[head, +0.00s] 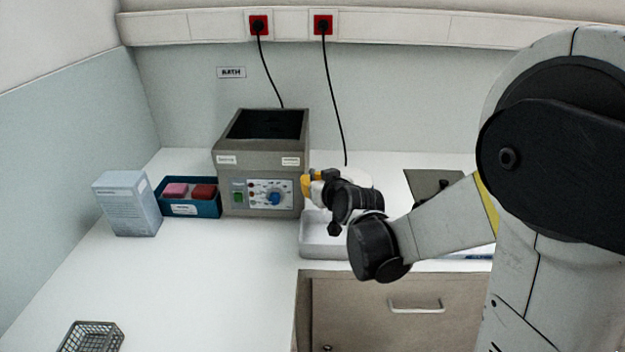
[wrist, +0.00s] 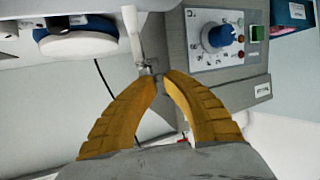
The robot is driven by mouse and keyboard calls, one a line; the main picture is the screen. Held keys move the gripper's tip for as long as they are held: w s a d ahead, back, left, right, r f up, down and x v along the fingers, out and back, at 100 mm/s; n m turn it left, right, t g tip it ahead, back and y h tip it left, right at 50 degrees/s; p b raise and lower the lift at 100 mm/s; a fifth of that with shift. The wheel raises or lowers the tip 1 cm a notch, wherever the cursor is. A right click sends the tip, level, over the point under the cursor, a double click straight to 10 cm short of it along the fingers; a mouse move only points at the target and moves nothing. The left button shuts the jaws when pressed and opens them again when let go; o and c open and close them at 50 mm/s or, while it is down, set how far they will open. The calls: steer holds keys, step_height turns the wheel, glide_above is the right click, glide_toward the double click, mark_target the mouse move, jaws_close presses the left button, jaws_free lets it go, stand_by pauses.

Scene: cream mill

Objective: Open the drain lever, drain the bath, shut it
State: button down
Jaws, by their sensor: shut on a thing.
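The bath (head: 230,190) is a grey box with an open dark top, standing on the counter against the wall. Its front panel has a blue knob, a green switch and small lights; the panel (wrist: 205,60) also shows in the wrist view. My gripper (head: 308,186) is at the bath's right side. In the wrist view its yellow fingertips (wrist: 159,78) are closed together on the small metal end of the drain lever (wrist: 147,68). The fingers partly hide the lever, and I cannot tell whether the drain is open. The water level is not visible.
A pale tray (head: 312,240) sits on the counter below my gripper. Left of the bath are a blue bin (head: 208,209) with pink and red blocks and a pale carton (head: 128,203). A wire basket (head: 92,336) is at the front left. The left counter is mostly clear.

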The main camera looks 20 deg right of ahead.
steer(key=shift+d, duration=0.15)
steer(key=shift+d+n+g+y, duration=0.2)
steer(key=shift+d+n+y, duration=0.3)
steer(key=shift+n+y, duration=0.5)
steer(key=shift+d+n+g+y, duration=0.2)
steer(key=shift+d+n+y, duration=0.3)
steer(key=shift+n+y, duration=0.45)
steer(key=shift+w+d+n+g+y+p, duration=0.15)
steer(key=shift+w+d+n+g+y, duration=0.35)
steer(key=shift+n+g+y, duration=0.95)
steer(key=shift+w+d+n+g+y+p, duration=0.2)
steer(key=shift+d+n+g+y, duration=0.55)
steer(key=shift+n+g+y, duration=0.7)
steer(key=shift+w+d+n+g+y+p, duration=0.25)
steer(key=shift+d+n+g+y, duration=0.5)
steer(key=shift+n+g, duration=0.75)
steer(key=shift+w+a+n, duration=0.1)
steer(key=shift+n, duration=0.25)
steer(key=c, duration=1.4)
jaws_free()
